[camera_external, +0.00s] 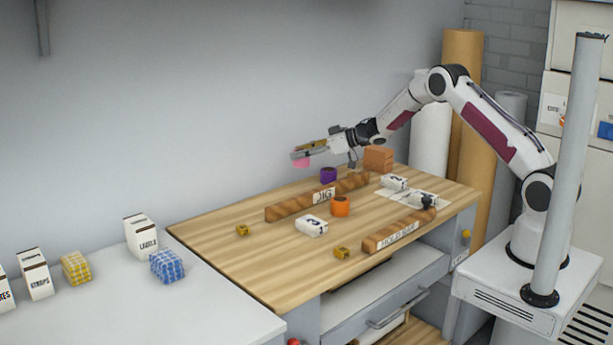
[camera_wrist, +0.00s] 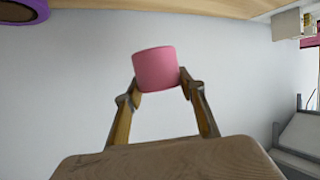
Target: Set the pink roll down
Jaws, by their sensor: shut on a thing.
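The pink roll (camera_wrist: 156,68) is a short pink cylinder held between the two fingertips of my gripper (camera_wrist: 160,84) in the wrist view. In the external view the pink roll (camera_external: 301,163) shows at the end of my gripper (camera_external: 303,157), in the air above the back of the wooden bench top (camera_external: 215,235). My gripper points left and is shut on the roll. The roll touches nothing but the fingers.
A purple roll (camera_external: 328,175) stands below and right of my gripper, behind the JIG wooden bar (camera_external: 290,207). An orange roll (camera_external: 340,206), numbered white packs (camera_external: 311,226), small yellow cubes (camera_external: 243,230) and a HOLD BAR (camera_external: 398,232) occupy the bench.

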